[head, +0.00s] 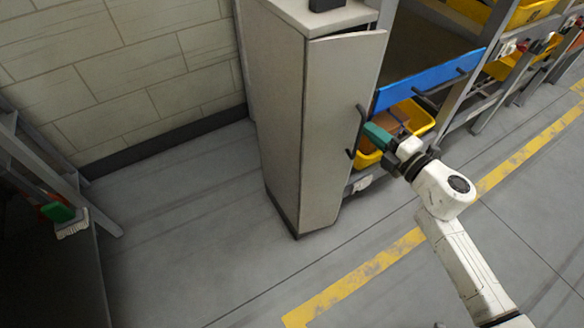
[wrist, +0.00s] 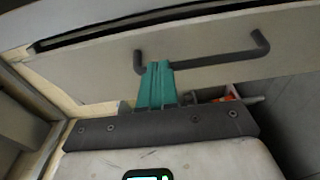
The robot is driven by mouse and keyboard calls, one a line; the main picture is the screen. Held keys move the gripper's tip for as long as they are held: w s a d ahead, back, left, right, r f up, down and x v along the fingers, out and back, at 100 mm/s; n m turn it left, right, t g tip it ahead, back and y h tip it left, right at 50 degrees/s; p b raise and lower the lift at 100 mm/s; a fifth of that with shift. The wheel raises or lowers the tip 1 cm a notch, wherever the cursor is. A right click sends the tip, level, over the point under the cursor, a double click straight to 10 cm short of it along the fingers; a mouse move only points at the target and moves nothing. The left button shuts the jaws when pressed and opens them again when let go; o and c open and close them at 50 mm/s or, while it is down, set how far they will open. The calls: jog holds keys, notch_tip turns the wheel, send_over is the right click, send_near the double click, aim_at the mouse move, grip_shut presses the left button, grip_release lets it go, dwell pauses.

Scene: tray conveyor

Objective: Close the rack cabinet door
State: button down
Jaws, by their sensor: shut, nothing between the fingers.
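The rack cabinet (head: 275,90) is a tall, narrow, light grey unit against the wall. Its door (head: 335,130) stands slightly ajar, with a dark gap along its top edge. A dark bar handle (head: 360,132) is on the door's right side. My gripper (head: 370,135) has teal fingers and is right at the handle. In the wrist view the shut fingertips (wrist: 157,70) overlap the handle (wrist: 205,62) near its left end, in front of the door (wrist: 110,60). I cannot tell whether they touch it. Nothing shows between the fingers.
To the right of the cabinet is a shelf rack with a blue beam (head: 425,82) and yellow bins (head: 420,118). A dark object (head: 326,4) is on the cabinet top. A green-and-white brush (head: 65,218) is at the far left. The floor (head: 180,220) before the cabinet is clear.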

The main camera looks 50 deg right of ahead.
jog(key=shift+w+d+p, duration=1.1)
jog(key=shift+w+d, duration=0.15)
jog(key=shift+d, duration=0.15)
